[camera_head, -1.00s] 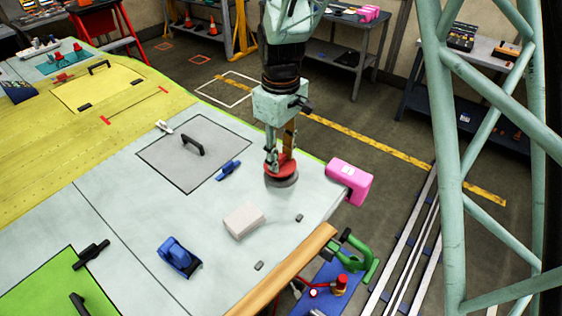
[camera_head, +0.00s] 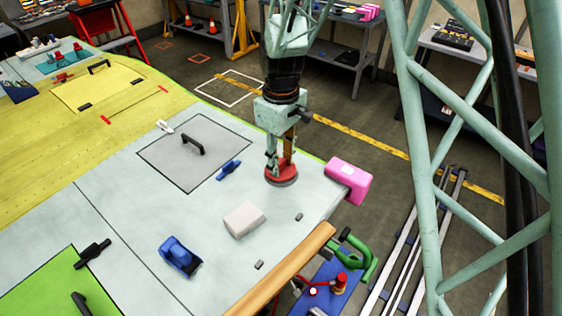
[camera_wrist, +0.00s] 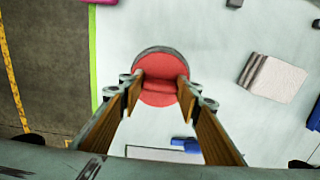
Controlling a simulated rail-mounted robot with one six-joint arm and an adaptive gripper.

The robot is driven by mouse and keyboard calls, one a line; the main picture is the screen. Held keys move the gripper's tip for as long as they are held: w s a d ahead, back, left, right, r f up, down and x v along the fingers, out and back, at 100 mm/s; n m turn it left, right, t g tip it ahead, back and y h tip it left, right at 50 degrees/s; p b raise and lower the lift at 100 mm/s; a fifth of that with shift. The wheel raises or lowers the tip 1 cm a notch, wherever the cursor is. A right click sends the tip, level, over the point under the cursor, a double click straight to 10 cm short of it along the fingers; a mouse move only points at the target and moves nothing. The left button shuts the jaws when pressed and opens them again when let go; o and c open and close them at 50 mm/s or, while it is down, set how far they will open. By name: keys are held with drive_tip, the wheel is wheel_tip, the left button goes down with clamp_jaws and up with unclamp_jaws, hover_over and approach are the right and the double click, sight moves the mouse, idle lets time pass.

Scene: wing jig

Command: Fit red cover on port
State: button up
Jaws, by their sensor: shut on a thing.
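The red cover (camera_head: 281,173) is a round disc with a raised grip, held in my gripper (camera_head: 281,158). In the wrist view the two fingers of my gripper (camera_wrist: 160,88) are shut on the grip of the red cover (camera_wrist: 160,97). The port (camera_head: 282,183) shows as a grey ring on the pale wing panel directly under the cover. In the wrist view a grey arc of the port (camera_wrist: 152,49) shows past the cover's upper edge. The cover hides most of the port. I cannot tell whether the cover touches it or is fully seated.
A pink block (camera_head: 349,180) sits at the wing edge, right of the port. A pale block (camera_head: 244,219), a blue clamp-like tool (camera_head: 229,170) and a blue tape dispenser-like item (camera_head: 180,256) lie on the panel. A black-handled grey hatch (camera_head: 180,165) is to the left.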

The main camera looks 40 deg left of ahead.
sight(281, 163)
drive_tip(key=shift+f, duration=0.15)
drive_tip(key=o, duration=1.4)
drive_tip(key=shift+o, duration=0.2)
wheel_tip(281, 163, up, 12)
idle(1.0)
